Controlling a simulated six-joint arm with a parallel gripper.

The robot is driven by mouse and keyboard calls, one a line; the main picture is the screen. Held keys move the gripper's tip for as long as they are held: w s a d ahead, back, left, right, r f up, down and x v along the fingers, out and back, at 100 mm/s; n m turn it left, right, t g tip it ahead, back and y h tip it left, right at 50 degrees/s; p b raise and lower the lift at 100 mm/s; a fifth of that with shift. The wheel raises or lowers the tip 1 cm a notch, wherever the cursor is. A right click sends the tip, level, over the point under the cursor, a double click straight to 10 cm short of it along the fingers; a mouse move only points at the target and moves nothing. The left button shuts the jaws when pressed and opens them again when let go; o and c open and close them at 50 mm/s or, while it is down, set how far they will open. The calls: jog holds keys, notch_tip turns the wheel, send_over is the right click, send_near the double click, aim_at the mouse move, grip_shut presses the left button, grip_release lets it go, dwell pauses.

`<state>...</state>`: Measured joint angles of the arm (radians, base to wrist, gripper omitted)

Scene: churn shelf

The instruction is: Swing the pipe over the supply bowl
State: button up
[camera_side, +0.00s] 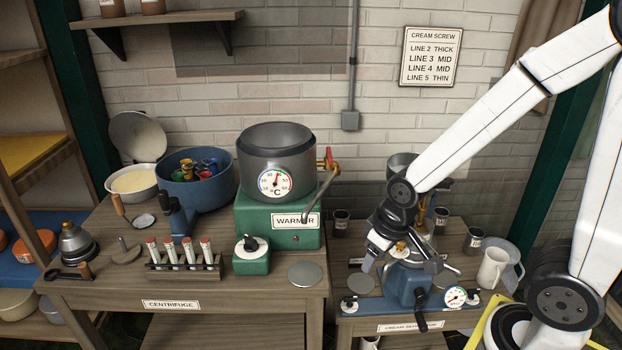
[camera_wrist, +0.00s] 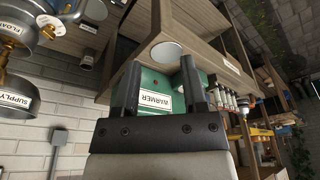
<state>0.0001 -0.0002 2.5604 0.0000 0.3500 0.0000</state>
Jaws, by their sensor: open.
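The pipe (camera_side: 324,192) is a bent grey spout below a red-handled tap on the right of the warmer pot (camera_side: 262,150). It slants down to the left, its end beside the WARMER label, away from the supply bowl. The grey supply bowl (camera_side: 402,166) stands to the right, partly hidden behind my arm; its SUPPLY label (camera_wrist: 15,100) shows at the left of the wrist view. My gripper (camera_side: 372,258) is right of and below the pipe, in front of the separator. In the wrist view my gripper (camera_wrist: 160,82) is open and empty, facing the green warmer base (camera_wrist: 158,98). I cannot make out the pipe there.
The blue separator body (camera_side: 402,287) with crank and gauge is close below my gripper. A round grey disc (camera_side: 304,274) lies on the left bench. A white jug (camera_side: 492,267) and dark cups stand on the right bench. A gap separates the benches.

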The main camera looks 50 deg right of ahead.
jog(key=shift+o, duration=0.2)
dwell(0.3)
jog(key=m+g, duration=0.1)
jog(key=m, duration=1.3)
send_near(315, 198)
jog(key=shift+d+f+y, duration=0.3)
jog(key=shift+f, duration=0.1)
jog(key=shift+f, duration=0.15)
jog(key=shift+w+a+f, duration=0.1)
jog(key=shift+w+f, duration=0.1)
jog(key=shift+f, duration=1.05)
jog(key=shift+w+a+f, duration=0.1)
jog(key=shift+w+f, duration=0.1)
jog(key=shift+f, duration=1.05)
jog(key=shift+w+a+f, duration=0.1)
jog(key=shift+w+f, duration=0.1)
jog(key=shift+f, duration=1.05)
grip_shut()
jog(key=shift+d, duration=0.1)
